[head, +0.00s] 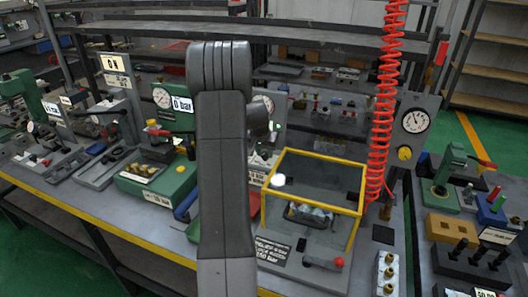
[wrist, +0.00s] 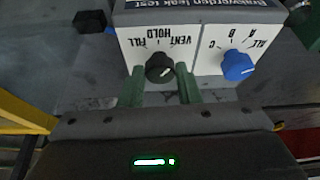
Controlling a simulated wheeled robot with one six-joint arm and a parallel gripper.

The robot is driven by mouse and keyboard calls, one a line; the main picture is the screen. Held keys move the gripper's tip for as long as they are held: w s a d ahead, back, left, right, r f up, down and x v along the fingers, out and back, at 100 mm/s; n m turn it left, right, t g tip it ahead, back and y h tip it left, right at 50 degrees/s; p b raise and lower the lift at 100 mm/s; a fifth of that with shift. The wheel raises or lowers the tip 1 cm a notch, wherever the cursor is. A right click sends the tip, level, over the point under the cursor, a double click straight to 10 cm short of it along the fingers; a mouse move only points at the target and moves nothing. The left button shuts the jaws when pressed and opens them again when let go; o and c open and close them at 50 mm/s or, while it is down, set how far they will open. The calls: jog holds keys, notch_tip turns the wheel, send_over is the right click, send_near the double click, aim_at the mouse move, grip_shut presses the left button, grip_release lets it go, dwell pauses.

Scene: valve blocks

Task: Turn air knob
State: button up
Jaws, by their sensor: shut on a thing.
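A black knob (wrist: 160,68) sits on a white panel face marked FILL, HOLD and VENT, seen upside down in the wrist view. My gripper (wrist: 161,82) has its two green fingers on either side of this knob and is shut on it. A small light mark shows on the knob, but I cannot tell clearly which label it points at. A blue knob (wrist: 238,66) marked ALL, A, B and C is to its right, apart from the fingers. In the head view my own arm stands in the middle and hides the gripper and the held knob.
The panel is the front of a grey box (wrist: 200,17) with leak-test lettering. A yellow-framed clear case (head: 319,160) stands right of my arm in the head view. A red coiled hose (head: 386,95) hangs beside a gauge (head: 415,121). Green-based fixtures (head: 155,185) crowd the bench at left.

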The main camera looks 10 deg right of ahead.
jog(key=n, duration=0.1)
jog(key=n+y, duration=0.1)
jog(key=n, duration=0.2)
jog(key=shift+d+t, duration=0.25)
jog(key=shift+t, duration=0.15)
jog(key=n+y+b, duration=0.1)
jog(key=n, duration=0.1)
jog(key=n+y+b, duration=0.1)
jog(key=n, duration=0.1)
jog(key=shift+d+f, duration=0.1)
jog(key=shift+d, duration=0.1)
jog(key=n+y+b, duration=0.1)
jog(key=n+b, duration=0.1)
jog(key=n, duration=0.1)
jog(key=shift+d+n+g, duration=0.15)
jog(key=shift+n+g, duration=0.15)
jog(key=n, duration=0.2)
jog(key=n+g+y+b, duration=0.1)
jog(key=n, duration=0.1)
jog(key=shift+w+d+y, duration=0.1)
jog(key=shift+w+y, duration=0.05)
jog(key=shift+y, duration=0.15)
jog(key=shift+n, duration=0.4)
jog(key=o, duration=1)
jog(key=v, duration=1.4)
jog(key=shift+w+b, duration=0.1)
jog(key=shift+b, duration=0.2)
